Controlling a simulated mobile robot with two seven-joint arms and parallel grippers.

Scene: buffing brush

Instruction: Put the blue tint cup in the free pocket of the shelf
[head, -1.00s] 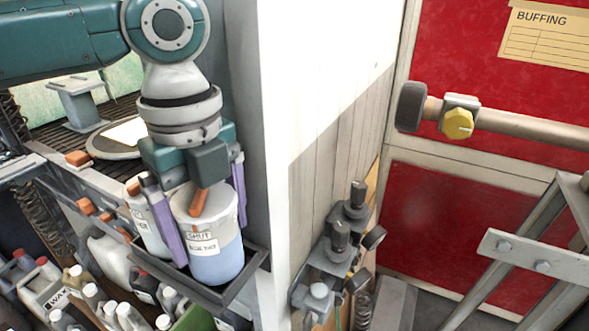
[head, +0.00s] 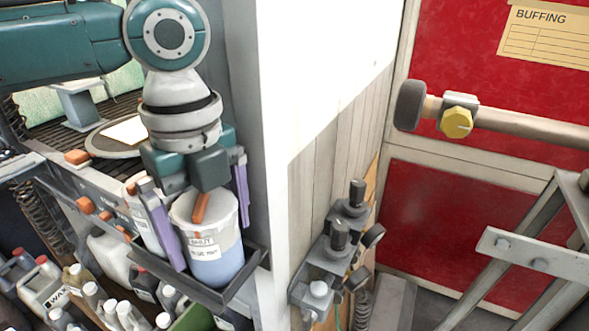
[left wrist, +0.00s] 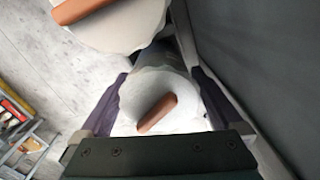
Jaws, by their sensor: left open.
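The blue tint cup (head: 215,268), a clear tub of blue liquid with a white lid and orange tab, stands upright at the right end of the shelf (head: 258,262). Its lid also shows in the left wrist view (left wrist: 185,112). My left gripper (head: 212,246) is above it, pointing down, with purple fingers on either side of the cup. The jaws are open; whether a finger touches the cup I cannot tell. A second white-lidded cup (head: 135,212) stands just left, partly hidden by a finger. My right gripper is not in view.
A white wall (head: 300,110) rises close to the right of the shelf. Several bottles (head: 90,290) stand below at the left. A bracket with black knobs (head: 335,250) is mounted right of the wall's corner. A padded bar (head: 520,126) crosses the red panels.

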